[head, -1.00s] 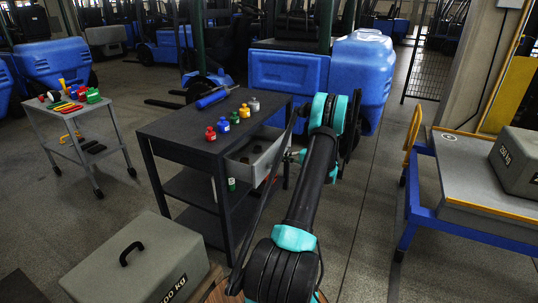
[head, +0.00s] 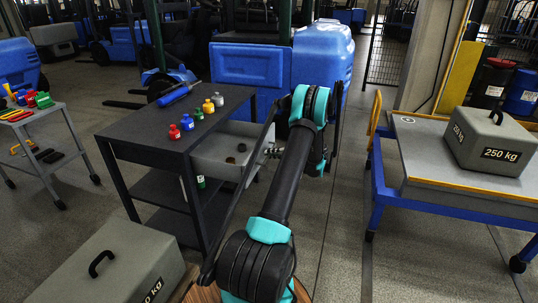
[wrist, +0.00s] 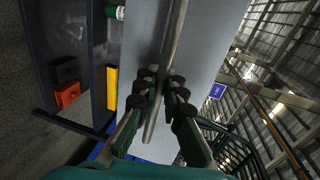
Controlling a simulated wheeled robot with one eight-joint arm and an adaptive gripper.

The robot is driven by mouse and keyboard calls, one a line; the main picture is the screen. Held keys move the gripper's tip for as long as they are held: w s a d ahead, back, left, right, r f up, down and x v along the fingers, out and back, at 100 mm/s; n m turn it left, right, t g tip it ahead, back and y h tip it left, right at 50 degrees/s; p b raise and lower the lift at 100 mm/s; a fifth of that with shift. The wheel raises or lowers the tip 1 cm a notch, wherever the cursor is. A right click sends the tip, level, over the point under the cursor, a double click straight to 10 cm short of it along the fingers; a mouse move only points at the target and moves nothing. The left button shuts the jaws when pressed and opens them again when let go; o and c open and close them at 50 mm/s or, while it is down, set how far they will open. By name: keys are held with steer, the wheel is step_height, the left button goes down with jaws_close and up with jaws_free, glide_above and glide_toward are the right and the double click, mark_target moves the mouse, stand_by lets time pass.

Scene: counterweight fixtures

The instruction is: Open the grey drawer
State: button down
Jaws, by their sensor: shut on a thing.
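The grey drawer (head: 212,157) stands pulled out from under the top of the dark table (head: 150,128) in the head view. Small dark round items lie inside it. My gripper (head: 272,153) is at the drawer's outer side. In the wrist view my gripper (wrist: 160,88) is shut on the drawer's handle (wrist: 173,45), a long metal bar between the fingers. The drawer's pale front (wrist: 207,40) fills the area behind the bar. My arm hides part of the drawer's right end in the head view.
Several coloured bottles (head: 197,114) and a blue cylinder (head: 174,95) stand or lie on the tabletop. A grey weight (head: 115,262) is at front left. A blue cart (head: 455,190) with a 250 kg weight (head: 490,140) stands right. Floor between table and cart is open.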

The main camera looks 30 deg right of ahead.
steer(key=c, duration=1.6)
jaws_free()
steer(key=v, duration=1.2)
steer(key=shift+f, duration=0.1)
